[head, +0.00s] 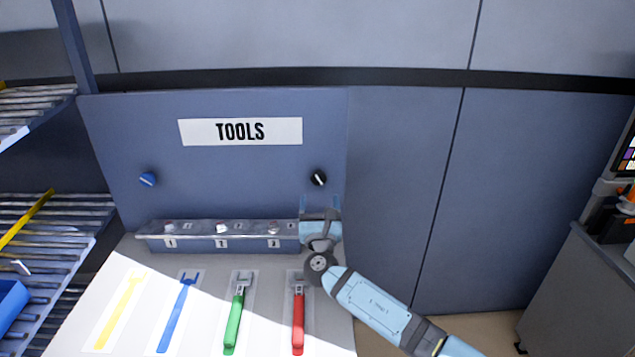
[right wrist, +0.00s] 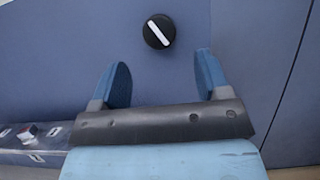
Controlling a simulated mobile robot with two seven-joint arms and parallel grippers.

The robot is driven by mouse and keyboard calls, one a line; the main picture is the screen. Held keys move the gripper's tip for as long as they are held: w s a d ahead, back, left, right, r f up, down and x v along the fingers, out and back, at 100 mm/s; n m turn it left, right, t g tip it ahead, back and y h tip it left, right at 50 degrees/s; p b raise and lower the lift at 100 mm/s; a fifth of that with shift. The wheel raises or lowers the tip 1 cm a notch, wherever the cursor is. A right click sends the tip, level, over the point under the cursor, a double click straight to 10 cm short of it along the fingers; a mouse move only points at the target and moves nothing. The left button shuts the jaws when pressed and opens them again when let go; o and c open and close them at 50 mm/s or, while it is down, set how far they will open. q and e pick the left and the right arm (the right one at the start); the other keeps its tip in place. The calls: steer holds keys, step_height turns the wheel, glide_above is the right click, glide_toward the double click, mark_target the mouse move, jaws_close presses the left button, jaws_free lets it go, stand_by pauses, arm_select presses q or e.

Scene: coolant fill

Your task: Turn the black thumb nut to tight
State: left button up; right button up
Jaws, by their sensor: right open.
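The black thumb nut (head: 319,178) is on the blue-grey panel, right of and below the TOOLS sign. It is round with a white stripe across its face. In the right wrist view the nut (right wrist: 159,31) shows above the fingertips, its stripe slanting from upper left to lower right. My right gripper (head: 320,203) is open and empty, just below the nut in the head view. In the right wrist view its two blue fingers (right wrist: 163,75) stand wide apart, and the nut is not between them. My left gripper is not in view.
A blue knob (head: 148,179) is on the panel's left. A metal rail (head: 215,236) with several small knobs runs below the panel. A wire shelf (head: 75,212) stands at left.

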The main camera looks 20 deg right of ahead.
mark_target(319, 181)
steer(key=x, duration=0.4)
steer(key=shift+w+r, duration=0.25)
steer(key=shift+w, duration=0.05)
steer(key=shift+w+d+r, duration=0.2)
steer(key=shift+w+d, duration=0.05)
steer(key=shift+w, duration=0.4)
steer(key=shift+c, duration=0.5)
